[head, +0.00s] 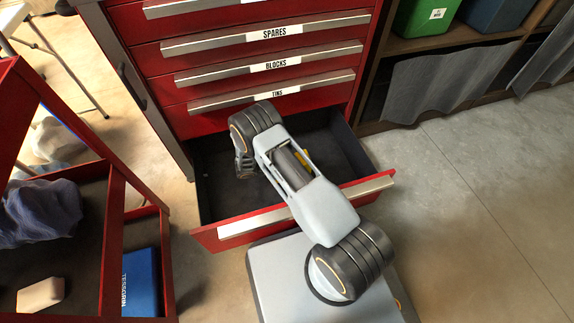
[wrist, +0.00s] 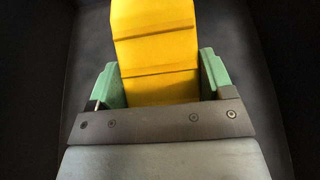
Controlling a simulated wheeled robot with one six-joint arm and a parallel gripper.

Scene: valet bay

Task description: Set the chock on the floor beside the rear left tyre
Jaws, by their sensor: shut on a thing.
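The chock (wrist: 155,45) is a yellow stepped block in the wrist view. My gripper (wrist: 160,88) is shut on it, with one green finger pressed against each side. Dark drawer walls and floor surround the chock in that view. In the head view my arm reaches down into the open bottom drawer (head: 340,150) of the red cabinet. A small yellow patch shows beside my arm there; I cannot tell whether it is the chock. My gripper's fingers are hidden behind the arm. No tyre is in view.
Closed drawers labelled SPARES, BLOCKS and TINS (head: 270,92) sit above the open one. A red cart (head: 110,230) with a cloth, a pale block and a blue box stands at left. Shelves (head: 450,40) stand at upper right. The floor (head: 480,210) at right is clear.

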